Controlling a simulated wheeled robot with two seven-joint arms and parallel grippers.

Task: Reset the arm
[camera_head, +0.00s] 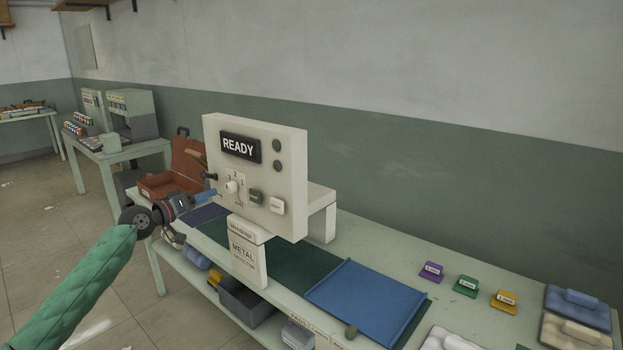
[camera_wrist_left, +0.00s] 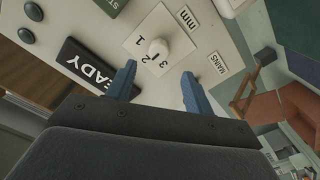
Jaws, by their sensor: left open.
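My left arm in a green quilted sleeve reaches in from the left in the head view. Its left gripper (camera_head: 214,194) has blue fingers pointing at the front panel of the pale metal detector (camera_head: 292,150). In the wrist view the left gripper (camera_wrist_left: 159,72) is open, its two fingers apart with nothing between them. A white dial knob (camera_wrist_left: 158,48), marked 1, 2 and 3, lies just beyond the fingertips; I cannot tell whether they touch the panel. The same knob (camera_head: 232,187) shows in the head view. The display (camera_head: 240,147) reads READY. My right gripper is out of view.
The detector stands on a long pale green table (camera_head: 395,255). A blue folder-like tray (camera_head: 365,298) lies on its belt. Purple (camera_head: 432,271), green (camera_head: 466,286) and yellow (camera_head: 504,301) labelled blocks sit right. An open brown case (camera_head: 172,182) is behind my gripper. Floor at left is mostly clear.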

